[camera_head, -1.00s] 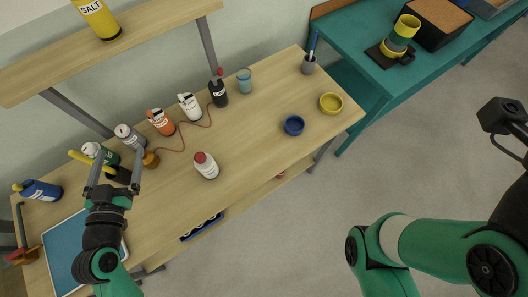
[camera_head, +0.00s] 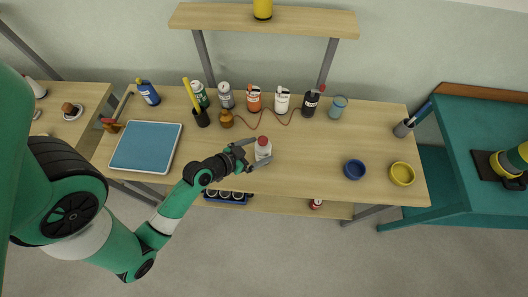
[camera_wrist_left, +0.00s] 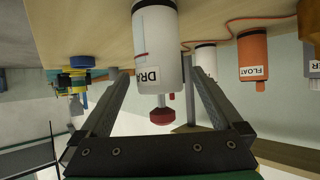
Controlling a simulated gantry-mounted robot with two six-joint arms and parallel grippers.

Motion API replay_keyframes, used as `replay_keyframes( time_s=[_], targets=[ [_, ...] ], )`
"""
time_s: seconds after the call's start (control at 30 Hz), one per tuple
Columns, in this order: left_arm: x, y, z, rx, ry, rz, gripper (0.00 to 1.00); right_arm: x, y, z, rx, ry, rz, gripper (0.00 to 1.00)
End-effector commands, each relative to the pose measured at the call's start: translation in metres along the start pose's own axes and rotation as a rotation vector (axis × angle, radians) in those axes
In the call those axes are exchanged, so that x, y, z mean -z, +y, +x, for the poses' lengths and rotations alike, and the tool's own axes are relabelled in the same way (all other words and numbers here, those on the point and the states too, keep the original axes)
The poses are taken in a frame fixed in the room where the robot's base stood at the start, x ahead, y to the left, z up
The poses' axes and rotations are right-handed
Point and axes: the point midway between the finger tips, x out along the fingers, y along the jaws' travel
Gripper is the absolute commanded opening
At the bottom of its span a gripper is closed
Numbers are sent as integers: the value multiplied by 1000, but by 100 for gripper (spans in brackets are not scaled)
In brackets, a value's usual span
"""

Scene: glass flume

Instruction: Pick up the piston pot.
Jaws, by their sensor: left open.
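No label that I can read says piston, so I cannot tell which pot is the piston pot. My left gripper (camera_head: 255,153) is open, with its fingers on either side of a white bottle with a red cap (camera_head: 264,146) on the wooden bench. In the left wrist view, which is upside down, this bottle (camera_wrist_left: 157,50) stands between the open fingers (camera_wrist_left: 160,82); its label is partly seen and begins "DRA". I cannot tell whether a finger touches it. A row of pots stands behind: grey (camera_head: 226,96), orange (camera_head: 254,99), white (camera_head: 282,101) and black (camera_head: 311,104).
The orange pot's label reads "FLOAT" in the left wrist view (camera_wrist_left: 252,55). A blue bowl (camera_head: 354,170) and yellow bowl (camera_head: 402,174) stand to the right, a blue tray (camera_head: 147,148) to the left. A shelf (camera_head: 265,20) runs above the bench. The bench between bottle and blue bowl is clear.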

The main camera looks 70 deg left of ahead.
Motion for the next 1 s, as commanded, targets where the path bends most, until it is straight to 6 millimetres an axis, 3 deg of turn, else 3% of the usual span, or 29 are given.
replay_keyframes(
  time_s=[0.17,0.47,0.7,0.77,1.0],
  targets=[
    [0,0,6,0,0,1,100,-1,0,-1,0,0,0,50],
    [2,0,51,0,0,1,100,-7,0,-7,0,0,0,50],
    [3,0,54,0,0,1,100,-6,0,-7,0,0,0,50],
    [3,0,54,0,0,0,93,-6,0,-7,0,0,0,50],
    [3,0,54,0,0,0,50,-6,0,-7,0,0,0,50]
  ],
)
